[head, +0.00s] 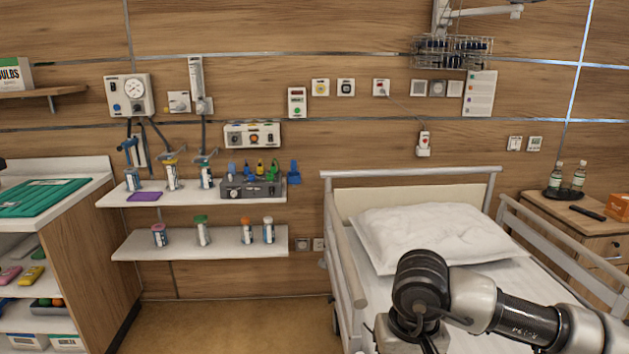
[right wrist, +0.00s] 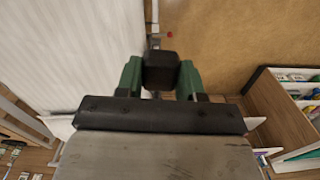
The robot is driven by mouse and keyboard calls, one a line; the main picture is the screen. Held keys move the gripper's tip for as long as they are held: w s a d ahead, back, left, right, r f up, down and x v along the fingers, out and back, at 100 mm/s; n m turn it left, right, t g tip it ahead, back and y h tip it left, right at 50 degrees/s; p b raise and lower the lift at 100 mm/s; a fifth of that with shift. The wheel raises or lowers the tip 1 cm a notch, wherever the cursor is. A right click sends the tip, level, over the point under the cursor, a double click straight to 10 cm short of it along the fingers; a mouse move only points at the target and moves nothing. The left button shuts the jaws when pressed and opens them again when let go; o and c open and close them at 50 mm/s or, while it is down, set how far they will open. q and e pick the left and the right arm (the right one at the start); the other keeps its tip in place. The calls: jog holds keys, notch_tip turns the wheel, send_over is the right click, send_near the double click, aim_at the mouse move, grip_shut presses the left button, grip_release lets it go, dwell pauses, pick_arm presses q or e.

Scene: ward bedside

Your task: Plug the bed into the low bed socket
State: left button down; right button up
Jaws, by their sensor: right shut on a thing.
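My right gripper (right wrist: 160,78) shows in the right wrist view with its two green fingers shut on a black block-shaped plug (right wrist: 161,68). The plug's front end is not clear, and I cannot make out its cable. In the head view my right arm reaches in over the bed; the fingers and plug are hidden below the wrist. The bed (head: 345,262) has a white pillow and pale rails. My left gripper is not in view.
Two wall shelves (head: 122,249) with bottles and a grey box stand left of the bed. A cabinet (head: 80,235) is further left, a bedside table (head: 560,205) to the right. Clear floor (head: 220,325) lies between cabinet and bed. The bed's side rail (head: 345,265) runs close to my arm.

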jog(key=s+d+f, duration=0.2)
jog(key=s+d, duration=0.1)
jog(key=d, duration=0.2)
jog(key=shift+s+d+f, duration=0.25)
jog(key=shift+s+f, duration=0.05)
jog(key=shift+f, duration=0.1)
jog(key=shift+a+r, duration=0.1)
dwell(0.3)
jog(key=a+r+n, duration=0.5)
jog(key=a+n, duration=0.3)
jog(key=a, duration=0.5)
jog(key=shift+f, duration=0.1)
jog(key=w+a+f+n, duration=0.4)
jog(key=f, duration=0.1)
jog(key=shift+n, duration=0.3)
jog(key=shift+d+r, duration=0.1)
jog(key=shift+d, duration=0.05)
